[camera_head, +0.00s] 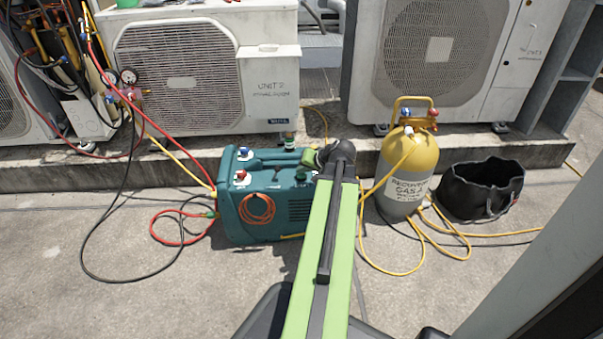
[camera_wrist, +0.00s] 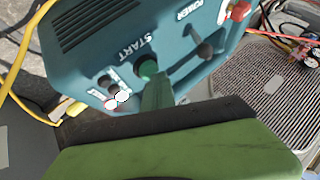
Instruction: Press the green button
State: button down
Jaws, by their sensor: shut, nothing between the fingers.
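The teal machine (camera_head: 262,215) stands on the ground in front of the condensers. Its top panel (camera_wrist: 150,25) fills the upper part of the wrist view. The green button (camera_wrist: 148,67) is a small round cap beside the word START. My gripper (camera_wrist: 155,84) is shut and empty, its narrow green tip pointing at the button and overlapping its lower edge in the picture. I cannot tell whether they touch.
A yellow-topped gas cylinder (camera_head: 408,170) and a black bag (camera_head: 482,188) stand right. Hoses (camera_head: 110,270) lie on the left floor.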

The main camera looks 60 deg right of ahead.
aim_at(303, 175)
jog(key=shift+f, duration=0.3)
dwell(0.5)
jog(key=shift+r+p, duration=0.95)
jog(key=shift+r, duration=0.25)
notch_tip(303, 175, up, 5)
jog(key=p, duration=0.5)
